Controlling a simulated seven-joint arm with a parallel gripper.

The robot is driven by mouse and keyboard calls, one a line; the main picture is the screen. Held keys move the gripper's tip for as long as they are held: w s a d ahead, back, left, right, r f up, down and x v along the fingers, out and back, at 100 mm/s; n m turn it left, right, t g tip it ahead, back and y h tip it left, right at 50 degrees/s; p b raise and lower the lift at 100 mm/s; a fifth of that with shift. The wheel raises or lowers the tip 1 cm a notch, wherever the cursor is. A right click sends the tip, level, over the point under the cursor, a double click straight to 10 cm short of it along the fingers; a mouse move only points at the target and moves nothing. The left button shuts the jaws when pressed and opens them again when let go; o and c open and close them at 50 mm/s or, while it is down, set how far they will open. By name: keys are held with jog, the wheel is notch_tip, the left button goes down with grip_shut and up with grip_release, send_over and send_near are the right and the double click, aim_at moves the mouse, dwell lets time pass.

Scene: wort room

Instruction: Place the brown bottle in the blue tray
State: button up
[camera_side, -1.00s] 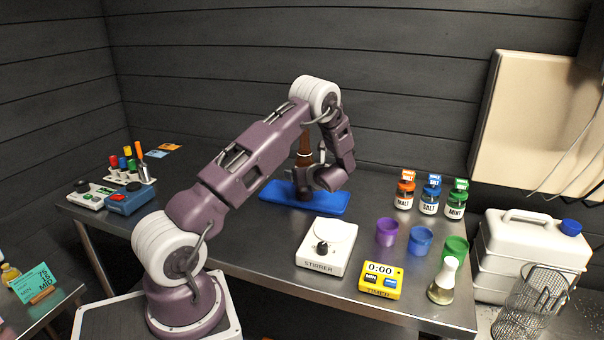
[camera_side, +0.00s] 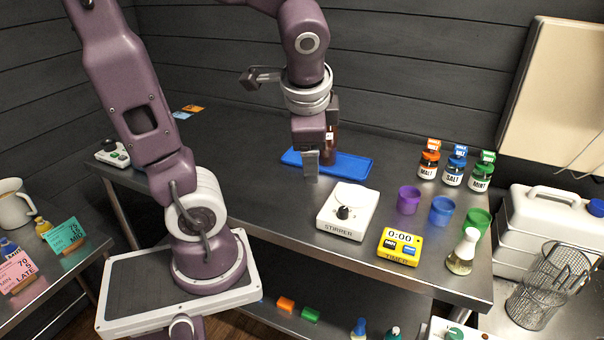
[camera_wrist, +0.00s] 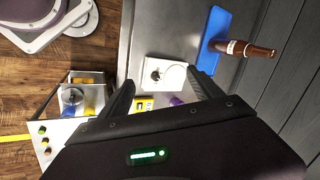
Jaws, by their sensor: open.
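The brown bottle (camera_side: 331,143) stands upright on the blue tray (camera_side: 352,166), partly hidden behind my gripper in the side view. In the wrist view the bottle (camera_wrist: 240,48) shows whole, its base on the tray (camera_wrist: 213,38) and its neck pointing right in the turned picture. My gripper (camera_side: 312,170) points down in front of the bottle in the side view. In the wrist view its jaws (camera_wrist: 162,95) are open with nothing held between them, and the bottle is outside them, apart from the fingers.
The white stirrer (camera_side: 346,211), yellow timer (camera_side: 399,246), purple cup (camera_side: 409,200), blue cup (camera_side: 442,210) and a flask (camera_side: 463,251) stand right of the tray. Labelled jars (camera_side: 454,172) stand behind them. The metal bench (camera_side: 240,165) is clear left of the tray.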

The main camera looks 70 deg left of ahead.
jog(key=s+d+r+n+t+h, duration=0.2)
jog(key=s+d, duration=0.4)
jog(key=d, duration=0.5)
jog(key=n+t+h, duration=0.1)
jog(key=n+h, duration=0.1)
jog(key=shift+r+h, duration=0.2)
jog(key=shift+h, duration=0.1)
